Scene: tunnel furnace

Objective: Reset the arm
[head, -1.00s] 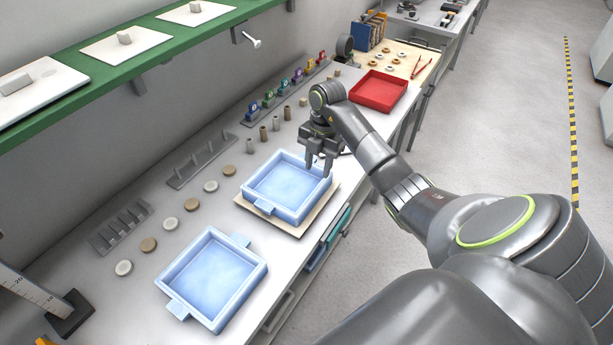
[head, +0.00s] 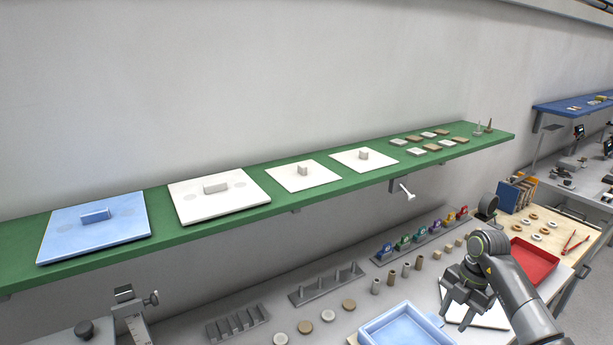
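My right gripper (head: 459,318) is at the lower right of the head view, above the bench and just right of a light blue tray (head: 405,328). Its fingers look apart, with nothing seen between them. A pale flat plate (head: 490,318) shows below and behind the gripper, partly hidden by it. The tray is cut off by the bottom edge. My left gripper is not in view.
A green shelf (head: 240,222) runs above the bench, with a blue lid (head: 93,233) and several white lids on it. Racks, discs and small cylinders line the bench.

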